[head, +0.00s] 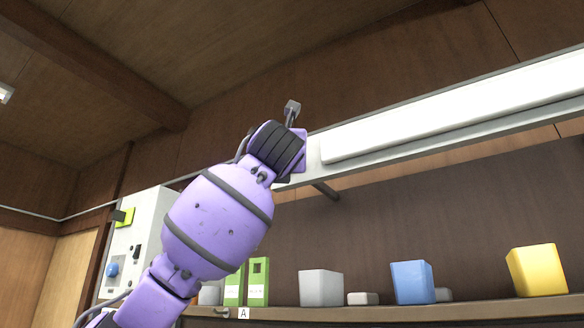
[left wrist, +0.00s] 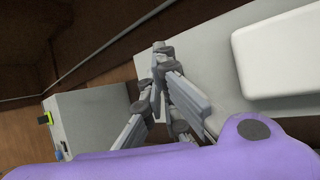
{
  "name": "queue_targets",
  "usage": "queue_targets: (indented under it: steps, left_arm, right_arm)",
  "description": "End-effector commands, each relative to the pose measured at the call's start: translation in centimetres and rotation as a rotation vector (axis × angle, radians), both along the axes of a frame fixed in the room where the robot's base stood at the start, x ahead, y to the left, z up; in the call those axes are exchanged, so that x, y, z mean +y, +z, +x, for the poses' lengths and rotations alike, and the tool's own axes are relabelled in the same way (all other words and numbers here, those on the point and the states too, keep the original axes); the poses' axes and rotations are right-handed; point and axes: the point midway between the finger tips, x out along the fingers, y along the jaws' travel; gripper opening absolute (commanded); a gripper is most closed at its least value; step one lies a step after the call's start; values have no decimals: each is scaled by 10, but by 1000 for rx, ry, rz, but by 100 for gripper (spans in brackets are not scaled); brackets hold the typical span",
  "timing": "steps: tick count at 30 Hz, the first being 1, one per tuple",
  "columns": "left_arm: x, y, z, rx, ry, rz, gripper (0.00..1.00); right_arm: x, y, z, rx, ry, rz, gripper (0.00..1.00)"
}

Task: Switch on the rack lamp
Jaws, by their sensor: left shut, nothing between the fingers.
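The rack lamp is a long white panel (head: 440,110) on a grey bar along the upper right of the head view; I cannot tell whether it is lit. Its rounded white end also shows in the left wrist view (left wrist: 285,55), on a grey plate (left wrist: 212,70). My left arm reaches up to the left end of the bar. My left gripper (left wrist: 162,50) is shut and empty, in front of or beside the plate's left edge; I cannot tell whether it touches. In the head view my wrist mostly hides it. I cannot make out a switch on the lamp. My right gripper is not in view.
A pale wall box (head: 143,225) with a blue knob (head: 112,270) stands behind my arm at left. The shelf (head: 400,312) below carries green cartons (head: 258,280), a grey box (head: 321,286), a blue box (head: 411,283) and a yellow box (head: 537,270). A bracket (head: 326,190) sticks out below the bar.

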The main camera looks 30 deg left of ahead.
Motion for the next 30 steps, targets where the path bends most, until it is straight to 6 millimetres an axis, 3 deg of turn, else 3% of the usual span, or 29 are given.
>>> queue_targets:
  steps: [30]
  left_arm:
    - [0, 0, 4, -1, -1, 0, 0]
  right_arm:
    - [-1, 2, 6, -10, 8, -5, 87]
